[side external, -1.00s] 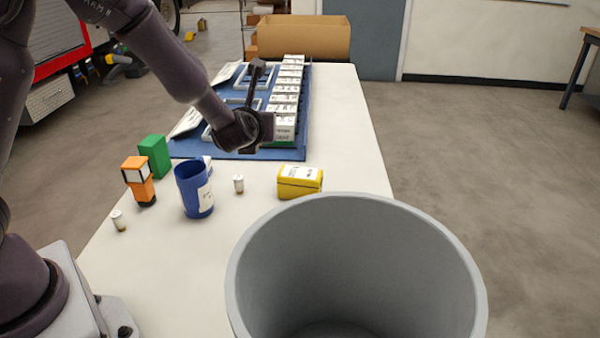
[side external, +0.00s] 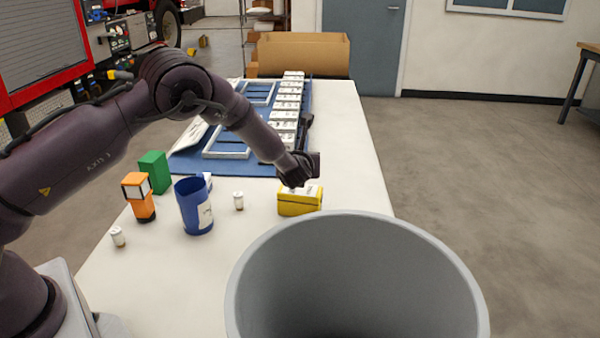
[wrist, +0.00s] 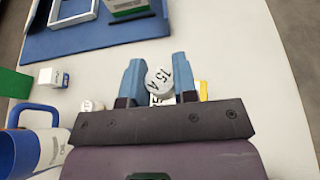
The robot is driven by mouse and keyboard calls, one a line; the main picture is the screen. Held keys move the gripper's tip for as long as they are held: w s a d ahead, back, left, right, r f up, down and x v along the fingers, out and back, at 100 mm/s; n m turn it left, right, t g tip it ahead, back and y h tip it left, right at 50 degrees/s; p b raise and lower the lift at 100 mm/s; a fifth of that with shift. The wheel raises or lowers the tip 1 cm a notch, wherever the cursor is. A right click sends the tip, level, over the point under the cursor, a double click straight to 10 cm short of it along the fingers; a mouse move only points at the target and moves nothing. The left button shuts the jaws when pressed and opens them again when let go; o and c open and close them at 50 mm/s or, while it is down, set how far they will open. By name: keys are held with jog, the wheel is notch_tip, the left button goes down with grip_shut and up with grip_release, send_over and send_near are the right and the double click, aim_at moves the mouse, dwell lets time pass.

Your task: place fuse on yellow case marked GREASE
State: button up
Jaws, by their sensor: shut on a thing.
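The yellow case (side external: 299,205) with a white label on top stands on the white table, just behind the grey bin. Its lettering is too small to read. My gripper (side external: 304,172) is low over the case. In the wrist view my gripper (wrist: 159,78) is shut on a white round-topped fuse (wrist: 160,82) marked 15 A, between its two blue fingers. A sliver of the yellow case (wrist: 203,90) shows behind the right finger. The held fuse is hidden in the side view. I cannot tell whether it touches the case.
The large grey bin (side external: 357,222) is in front. Left of the case are a small white cylinder (side external: 238,201), a blue mug (side external: 194,207), an orange item (side external: 138,197), a green block (side external: 155,172) and another white cylinder (side external: 118,237). A blue mat (side external: 235,168) with boxes lies behind.

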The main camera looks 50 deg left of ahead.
jog(key=shift+w+f, duration=0.1)
jog(key=shift+f, duration=1.6)
jog(key=shift+f, duration=0.1)
jog(key=o, duration=0.9)
